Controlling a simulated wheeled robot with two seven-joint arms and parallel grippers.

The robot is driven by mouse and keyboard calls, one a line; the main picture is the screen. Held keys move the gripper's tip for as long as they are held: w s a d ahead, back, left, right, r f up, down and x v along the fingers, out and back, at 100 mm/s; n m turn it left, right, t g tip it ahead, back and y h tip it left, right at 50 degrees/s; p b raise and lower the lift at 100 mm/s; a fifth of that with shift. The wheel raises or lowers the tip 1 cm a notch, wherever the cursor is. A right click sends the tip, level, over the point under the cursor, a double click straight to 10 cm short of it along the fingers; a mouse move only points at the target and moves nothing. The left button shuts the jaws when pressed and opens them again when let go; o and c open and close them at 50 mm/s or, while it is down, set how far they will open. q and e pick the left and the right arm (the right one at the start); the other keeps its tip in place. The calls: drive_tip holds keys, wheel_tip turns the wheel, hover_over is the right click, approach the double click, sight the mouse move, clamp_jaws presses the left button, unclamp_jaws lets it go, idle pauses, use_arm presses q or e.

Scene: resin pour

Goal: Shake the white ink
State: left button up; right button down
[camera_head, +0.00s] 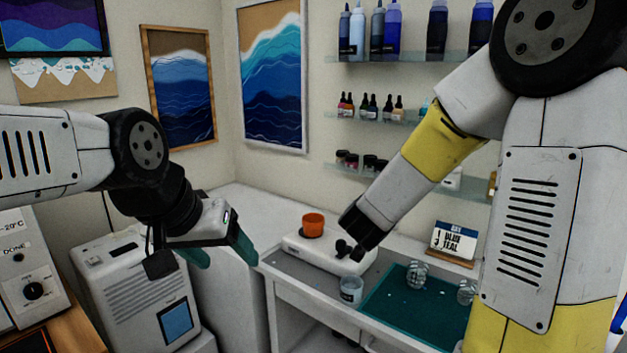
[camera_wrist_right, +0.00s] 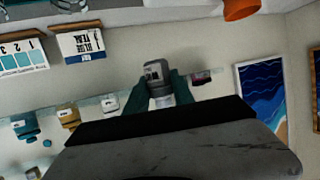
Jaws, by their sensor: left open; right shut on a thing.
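A small bottle with a pale body and a dark-lettered label (camera_wrist_right: 153,72), which I take for the white ink, is between the teal fingers of my right gripper (camera_wrist_right: 159,84) in the right wrist view. The fingers are shut on its sides, and the bottle is clear of any surface there. In the head view my right arm reaches in from the right, and I cannot make out its fingers or the bottle.
On the worktable are an orange cup (camera_head: 313,222) on a white scale (camera_head: 300,244), a clear cup (camera_head: 351,291), a teal mat (camera_head: 385,318) and glass jars (camera_head: 416,272). A Blue Teal card (camera_head: 454,239) stands behind. Wall shelves (camera_head: 400,58) hold several bottles.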

drive_tip(key=shift+f, duration=3.75)
wheel_tip(320, 180, up, 8)
drive_tip(key=shift+r, duration=0.1)
wheel_tip(320, 180, down, 8)
drive_tip(key=shift+r, duration=0.15)
drive_tip(key=shift+w, duration=0.1)
